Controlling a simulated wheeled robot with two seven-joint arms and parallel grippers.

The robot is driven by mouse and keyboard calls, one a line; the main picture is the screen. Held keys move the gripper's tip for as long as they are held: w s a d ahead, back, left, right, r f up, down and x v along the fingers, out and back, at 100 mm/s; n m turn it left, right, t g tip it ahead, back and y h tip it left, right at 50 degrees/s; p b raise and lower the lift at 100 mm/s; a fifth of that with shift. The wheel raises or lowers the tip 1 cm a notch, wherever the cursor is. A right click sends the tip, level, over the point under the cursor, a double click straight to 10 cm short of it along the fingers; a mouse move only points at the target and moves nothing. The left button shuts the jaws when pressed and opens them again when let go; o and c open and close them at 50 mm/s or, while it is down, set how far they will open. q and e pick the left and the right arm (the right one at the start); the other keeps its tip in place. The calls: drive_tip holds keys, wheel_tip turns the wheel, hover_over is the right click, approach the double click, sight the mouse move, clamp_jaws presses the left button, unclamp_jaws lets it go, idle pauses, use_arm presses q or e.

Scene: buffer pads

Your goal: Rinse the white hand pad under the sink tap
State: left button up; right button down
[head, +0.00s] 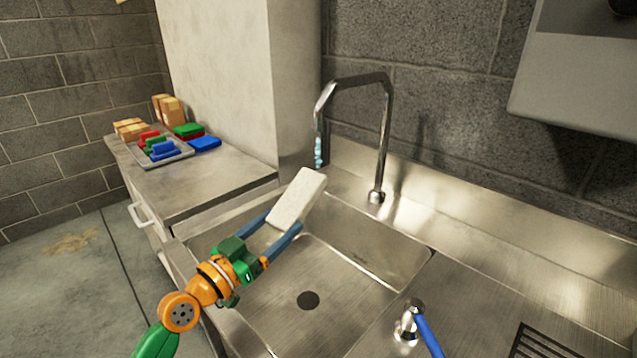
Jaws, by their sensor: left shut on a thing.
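My left gripper (262,232) has blue fingers and is shut on the white hand pad (298,198). It holds the pad tilted above the back left part of the sink basin (362,252). The chrome tap (386,125) arches up behind the basin, with its spout end to the left. A chrome knob (411,318) with a blue lever stands at the front right. My right gripper is not in view.
A steel side counter (225,188) on the left carries a grey tray (165,158) of coloured pads, more coloured pads and tan blocks (168,108). A pale cabinet (225,70) stands behind it. The basin floor around the drain (308,300) is clear.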

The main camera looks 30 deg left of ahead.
use_arm(q)
drive_tip(key=r+b+v, duration=0.1)
drive_tip(key=b+v, duration=0.4)
drive_tip(key=v, duration=0.4)
drive_tip(key=shift+s, duration=0.1)
drive_tip(key=s+d+f+n+y+p, duration=0.1)
drive_tip(key=s+d+p, duration=0.2)
drive_tip(key=d+p, duration=0.2)
drive_tip(key=s+d+f+n+y+p, duration=0.1)
drive_tip(key=d+p, duration=0.3)
drive_tip(key=d, duration=0.5)
drive_tip(key=shift+s+d+f+y+p, duration=0.25)
drive_tip(key=shift+s+d+y+p, duration=0.1)
drive_tip(key=shift+s+y, duration=0.5)
